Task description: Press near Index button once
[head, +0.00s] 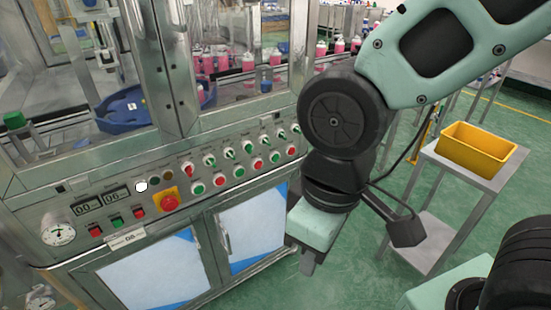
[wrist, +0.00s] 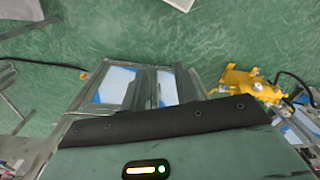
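The crimping machine's control panel (head: 150,200) shows in the head view, left of my arm. The labels are too small to read, so I cannot tell which button is the near Index one. My gripper (head: 308,264) points down in front of the machine, right of the panel and apart from it. Its fingertips show as one dark prong, seen from the side, so its opening is unclear. Nothing is visibly held.
A red emergency stop (head: 169,202) on a yellow plate, counters (head: 101,202) and a gauge (head: 58,235) sit on the panel's left. A yellow bin (head: 475,150) stands on a metal stand at right. Green floor is open between stand and machine.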

